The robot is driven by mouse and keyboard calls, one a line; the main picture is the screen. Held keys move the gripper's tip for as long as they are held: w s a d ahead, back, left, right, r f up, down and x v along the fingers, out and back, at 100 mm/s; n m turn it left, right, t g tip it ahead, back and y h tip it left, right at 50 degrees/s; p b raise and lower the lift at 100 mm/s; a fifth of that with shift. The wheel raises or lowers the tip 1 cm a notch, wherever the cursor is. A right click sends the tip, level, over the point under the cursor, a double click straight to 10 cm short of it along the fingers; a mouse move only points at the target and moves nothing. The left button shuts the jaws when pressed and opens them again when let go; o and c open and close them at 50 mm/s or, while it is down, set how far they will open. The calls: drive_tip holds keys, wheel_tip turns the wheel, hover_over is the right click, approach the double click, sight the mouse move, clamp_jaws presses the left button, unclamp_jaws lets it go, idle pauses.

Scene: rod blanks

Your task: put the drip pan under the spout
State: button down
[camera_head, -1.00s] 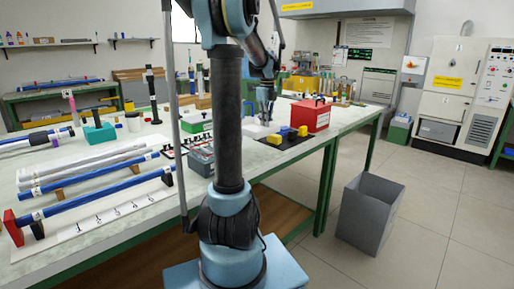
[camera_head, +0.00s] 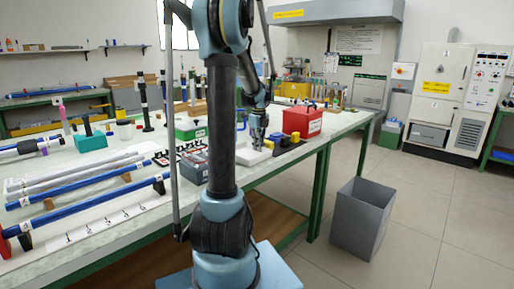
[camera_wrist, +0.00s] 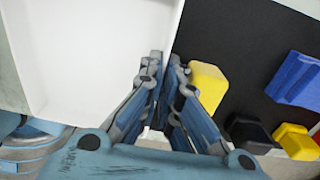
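The drip pan, taken to be the shallow white tray (camera_head: 247,157), is at the front part of the bench, left of a black mat. In the wrist view the pan (camera_wrist: 95,60) fills the upper left, with its right wall running to my fingers. My gripper (camera_head: 258,143) points down at the pan's right side. In the wrist view the fingertips (camera_wrist: 166,58) are close together on the pan's right wall, with the pan's edge between them. I cannot make out a spout in either view.
A green box (camera_head: 190,129) and a grey case (camera_head: 194,165) stand to the left. A grey bin (camera_head: 360,217) is on the floor.

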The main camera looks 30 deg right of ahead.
drive_tip(key=c, duration=2.1)
unclamp_jaws()
wheel_tip(320, 180, up, 12)
drive_tip(key=shift+d, duration=0.1)
